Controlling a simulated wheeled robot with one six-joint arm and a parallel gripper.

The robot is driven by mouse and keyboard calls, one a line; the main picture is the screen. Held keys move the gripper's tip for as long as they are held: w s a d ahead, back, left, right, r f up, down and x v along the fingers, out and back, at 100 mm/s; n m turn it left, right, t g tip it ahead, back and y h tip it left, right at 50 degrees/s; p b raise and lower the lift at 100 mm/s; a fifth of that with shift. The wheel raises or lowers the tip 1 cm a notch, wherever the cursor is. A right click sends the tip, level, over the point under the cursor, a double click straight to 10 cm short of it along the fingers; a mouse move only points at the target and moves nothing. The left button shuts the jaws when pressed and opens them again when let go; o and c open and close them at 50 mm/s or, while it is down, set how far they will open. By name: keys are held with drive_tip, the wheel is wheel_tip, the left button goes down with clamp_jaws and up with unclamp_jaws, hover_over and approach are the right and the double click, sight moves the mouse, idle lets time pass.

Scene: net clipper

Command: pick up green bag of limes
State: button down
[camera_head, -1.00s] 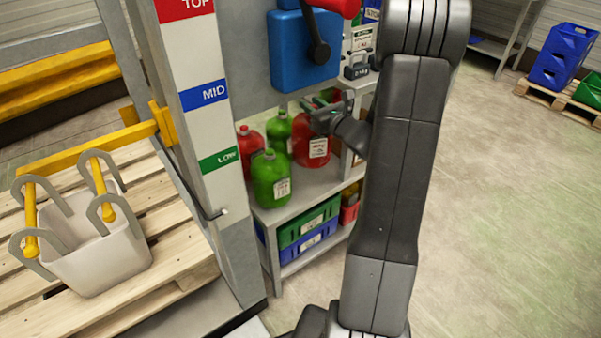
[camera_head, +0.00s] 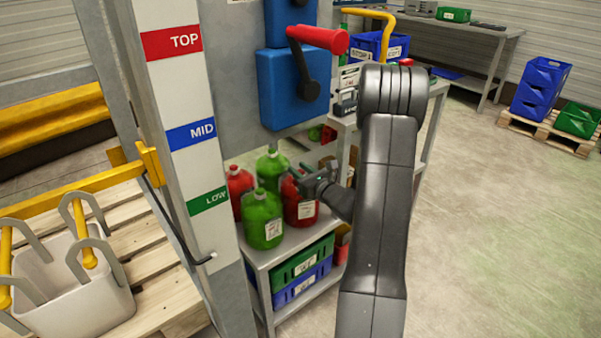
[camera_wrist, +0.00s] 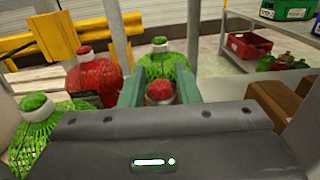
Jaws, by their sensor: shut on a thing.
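Two green bags stand on the low shelf, a front one (camera_head: 263,217) with a white label and one behind it (camera_head: 270,163). Both show in the wrist view, the front one at left (camera_wrist: 38,135) and the other beyond my fingers (camera_wrist: 165,66); their netted surface looks like limes. My gripper (camera_head: 297,180) is at the top of the right-hand red bag (camera_head: 304,209). In the wrist view my two teal fingers (camera_wrist: 160,93) are closed around its red top. The lower part of this red bag is hidden there. The green bags are outside my fingers.
Another red bag (camera_head: 239,187) stands at the shelf's left, close to the green ones. A grey post with a LOW label (camera_head: 207,201) and a blue box with a red handle (camera_head: 285,88) bound the space. Green (camera_head: 303,263) and blue crates (camera_head: 303,287) lie below.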

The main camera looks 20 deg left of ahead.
drive_tip(key=shift+r, duration=0.15)
drive_tip(key=shift+f, duration=0.2)
drive_tip(key=c, duration=1.1)
unclamp_jaws()
